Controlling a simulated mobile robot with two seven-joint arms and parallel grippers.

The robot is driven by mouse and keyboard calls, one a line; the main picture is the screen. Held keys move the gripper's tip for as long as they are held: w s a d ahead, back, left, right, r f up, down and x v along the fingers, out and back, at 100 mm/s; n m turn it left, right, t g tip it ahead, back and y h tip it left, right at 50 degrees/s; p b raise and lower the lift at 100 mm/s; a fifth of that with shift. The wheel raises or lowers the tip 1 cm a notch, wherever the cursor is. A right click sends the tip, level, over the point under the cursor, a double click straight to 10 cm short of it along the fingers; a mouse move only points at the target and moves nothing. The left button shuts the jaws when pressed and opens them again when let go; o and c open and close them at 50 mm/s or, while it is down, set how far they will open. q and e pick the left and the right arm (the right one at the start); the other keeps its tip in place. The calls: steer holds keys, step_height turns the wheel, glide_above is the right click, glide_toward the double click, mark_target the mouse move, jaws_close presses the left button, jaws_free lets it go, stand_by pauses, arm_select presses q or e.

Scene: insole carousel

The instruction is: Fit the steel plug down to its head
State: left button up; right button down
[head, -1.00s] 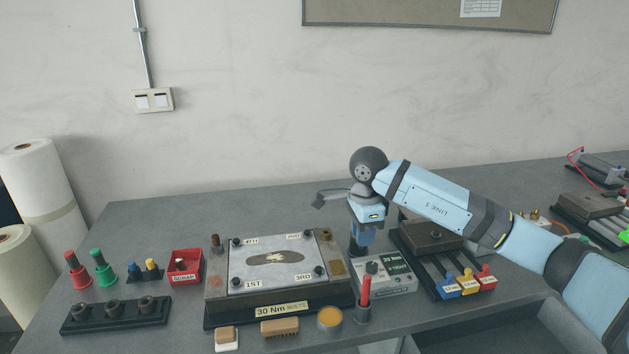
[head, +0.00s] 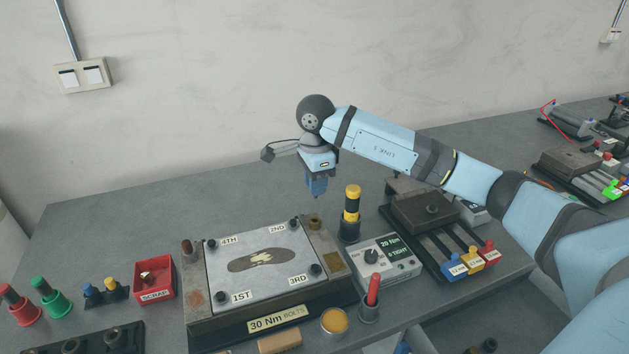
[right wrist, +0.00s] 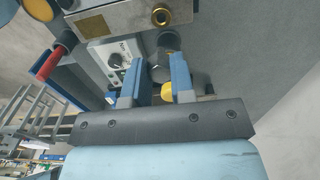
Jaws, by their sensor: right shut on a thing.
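My right gripper (head: 317,194) hangs fingers-down above the back right corner of the bolt fixture (head: 200,325). In the right wrist view its two blue fingers (right wrist: 156,72) are shut on a dark grey steel piece, apparently the steel plug (right wrist: 159,74). Its lower end is hard to tell from the dark parts behind. In the head view the plug cannot be made out. A brass bushing (head: 315,222) sits on the fixture's corner below the gripper. It also shows with a dark hole in the right wrist view (right wrist: 161,16). The plug is apart from it. My left gripper is out of view.
A yellow-and-black driver (head: 352,204) stands upright in a dark holder close right of the gripper. A dial box (head: 388,262) and red-handled tool (head: 373,289) are in front. A red scrap bin (head: 154,280) stands left. The bench behind the fixture is clear.

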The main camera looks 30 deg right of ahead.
steer(key=shift+w+f+b, duration=0.1)
steer(key=shift+f+b, duration=0.35)
steer(key=shift+f, duration=0.15)
steer(key=shift+f+b, duration=0.5)
steer(key=shift+f, duration=0.2)
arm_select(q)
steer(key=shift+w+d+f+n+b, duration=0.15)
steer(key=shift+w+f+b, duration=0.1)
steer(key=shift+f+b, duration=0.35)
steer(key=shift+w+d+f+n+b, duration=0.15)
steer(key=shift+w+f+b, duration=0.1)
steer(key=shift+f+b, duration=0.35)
arm_select(e)
steer(key=shift+f, duration=1.65)
arm_select(q)
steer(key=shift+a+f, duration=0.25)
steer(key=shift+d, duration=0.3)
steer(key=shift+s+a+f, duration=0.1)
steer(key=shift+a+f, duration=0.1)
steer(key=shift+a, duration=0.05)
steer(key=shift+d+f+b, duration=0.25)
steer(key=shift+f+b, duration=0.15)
steer(key=shift+b, duration=0.2)
arm_select(e)
steer(key=shift+f, duration=0.6)
